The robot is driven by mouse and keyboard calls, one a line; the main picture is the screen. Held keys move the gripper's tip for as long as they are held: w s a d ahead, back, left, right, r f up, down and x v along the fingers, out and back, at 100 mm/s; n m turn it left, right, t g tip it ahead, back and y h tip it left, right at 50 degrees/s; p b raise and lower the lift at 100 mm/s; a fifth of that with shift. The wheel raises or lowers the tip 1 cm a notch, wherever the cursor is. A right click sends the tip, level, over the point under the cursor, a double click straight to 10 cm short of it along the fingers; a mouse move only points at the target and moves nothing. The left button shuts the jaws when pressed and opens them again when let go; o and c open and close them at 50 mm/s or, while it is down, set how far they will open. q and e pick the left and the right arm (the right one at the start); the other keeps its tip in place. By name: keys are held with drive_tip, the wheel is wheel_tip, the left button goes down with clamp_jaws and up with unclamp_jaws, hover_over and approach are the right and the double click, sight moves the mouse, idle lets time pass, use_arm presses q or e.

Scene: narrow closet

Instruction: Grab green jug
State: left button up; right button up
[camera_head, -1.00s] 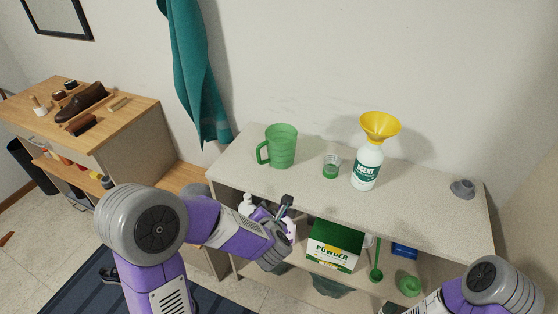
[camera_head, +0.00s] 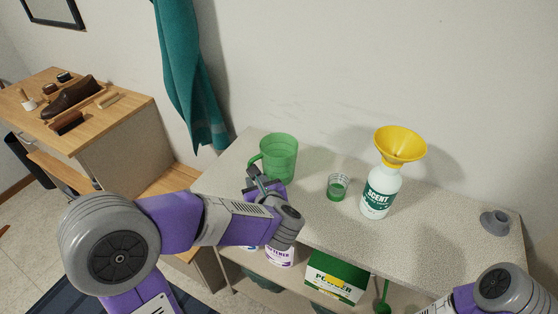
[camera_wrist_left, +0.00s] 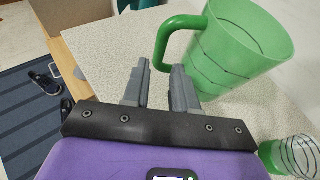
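The green jug (camera_head: 279,157), translucent with a handle on its left side, stands upright on the pale speckled shelf top (camera_head: 330,230). It also shows in the left wrist view (camera_wrist_left: 240,45), its handle (camera_wrist_left: 168,40) just ahead of my fingertips. My left gripper (camera_head: 256,180) is in front of the jug, low near its handle side. In the left wrist view my left gripper (camera_wrist_left: 160,75) has its two fingers apart with nothing between them. The handle looks close to the fingertips but not between them. My right gripper is out of view; only part of that arm shows.
A small clear cup with green liquid (camera_head: 339,187) stands right of the jug, beside a white-and-green bottle (camera_head: 380,193) with a yellow funnel (camera_head: 400,145) on top. A powder box (camera_head: 336,277) is on the lower shelf. A teal towel (camera_head: 187,75) hangs behind at left.

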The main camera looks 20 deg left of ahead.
use_arm(q)
drive_tip(key=shift+w+a+f, duration=0.2)
drive_tip(key=shift+a+f, duration=0.1)
drive_tip(key=shift+a, duration=0.1)
drive_tip(key=b+x, duration=0.1)
drive_tip(key=x, duration=0.3)
drive_tip(key=shift+w+a+f, duration=0.1)
drive_tip(key=shift+f, duration=0.1)
clamp_jaws()
drive_tip(key=shift+r, duration=0.1)
